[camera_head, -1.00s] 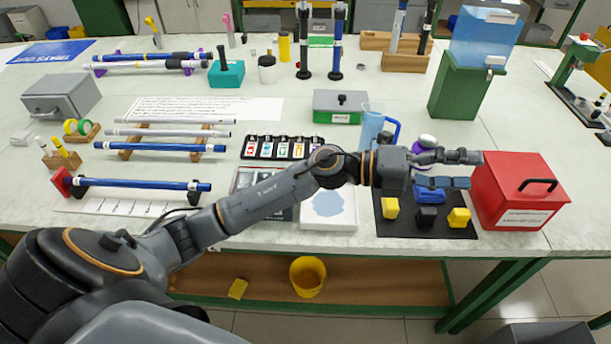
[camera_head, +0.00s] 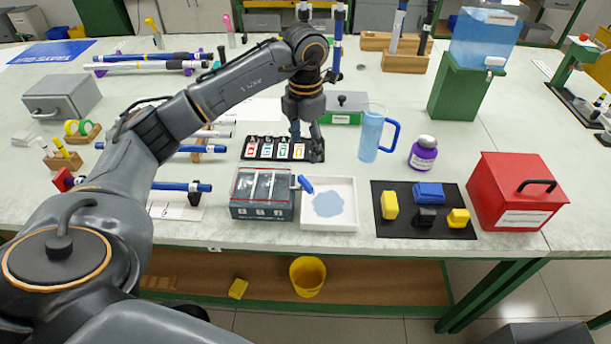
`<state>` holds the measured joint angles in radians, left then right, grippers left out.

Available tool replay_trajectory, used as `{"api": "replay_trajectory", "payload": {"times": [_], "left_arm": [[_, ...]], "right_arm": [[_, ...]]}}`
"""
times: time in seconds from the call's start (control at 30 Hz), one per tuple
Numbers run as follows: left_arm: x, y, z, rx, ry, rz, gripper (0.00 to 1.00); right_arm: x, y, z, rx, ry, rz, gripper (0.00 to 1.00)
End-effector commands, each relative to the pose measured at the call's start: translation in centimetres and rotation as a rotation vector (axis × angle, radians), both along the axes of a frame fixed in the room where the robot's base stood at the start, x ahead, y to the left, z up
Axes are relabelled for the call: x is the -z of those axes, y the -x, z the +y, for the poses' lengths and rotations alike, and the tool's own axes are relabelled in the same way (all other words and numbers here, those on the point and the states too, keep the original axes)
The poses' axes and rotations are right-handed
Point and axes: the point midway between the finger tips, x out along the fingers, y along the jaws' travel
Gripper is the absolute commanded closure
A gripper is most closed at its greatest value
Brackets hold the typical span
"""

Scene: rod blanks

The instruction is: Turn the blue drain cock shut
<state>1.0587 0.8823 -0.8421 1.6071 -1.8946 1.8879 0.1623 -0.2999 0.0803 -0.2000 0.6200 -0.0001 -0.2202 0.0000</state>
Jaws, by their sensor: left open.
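The blue drain cock (camera_head: 305,184) sticks out from the right side of a grey box (camera_head: 262,212) with a clear lid. Its blue handle is tilted, running from upper left to lower right. A white tray (camera_head: 345,224) with a light blue patch in it lies just right of the box, under the cock. My left gripper (camera_head: 307,140) is open and points down behind the cock, apart from it. It is over or beside the right end of a black rack of coloured labels (camera_head: 268,148). My right gripper is out of view.
A blue jug (camera_head: 371,135) and a purple jar (camera_head: 423,154) stand to the right of my gripper. A black mat (camera_head: 395,226) with several blocks and a red box (camera_head: 517,195) are at the front right. A green box (camera_head: 347,118) stands behind.

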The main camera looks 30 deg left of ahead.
Motion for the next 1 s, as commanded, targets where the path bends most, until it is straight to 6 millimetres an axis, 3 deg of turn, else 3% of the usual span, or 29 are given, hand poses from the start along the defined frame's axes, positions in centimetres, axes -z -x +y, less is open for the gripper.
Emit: {"api": "replay_trajectory", "payload": {"times": [0.3, 0.5, 0.7, 0.97, 1.0], "left_arm": [[6.8, 0.1, -0.1, 0.002, 0.003, 0.004, 0.36], [9.9, 0.1, -0.1, 0.001, 0.004, 0.002, 0.36], [11.2, 0.0, -0.1, 0.003, 0.003, 0.000, 0.36], [11.3, 0.0, -0.1, 0.003, 0.004, -0.001, 0.36], [11.3, 0.0, -0.1, 0.003, 0.004, -0.001, 0.42]], "right_arm": [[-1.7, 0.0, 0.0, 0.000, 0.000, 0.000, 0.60], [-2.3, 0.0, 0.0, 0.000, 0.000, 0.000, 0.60], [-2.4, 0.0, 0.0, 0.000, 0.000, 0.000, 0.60], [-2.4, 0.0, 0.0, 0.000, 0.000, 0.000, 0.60], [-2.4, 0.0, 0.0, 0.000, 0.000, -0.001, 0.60]]}}
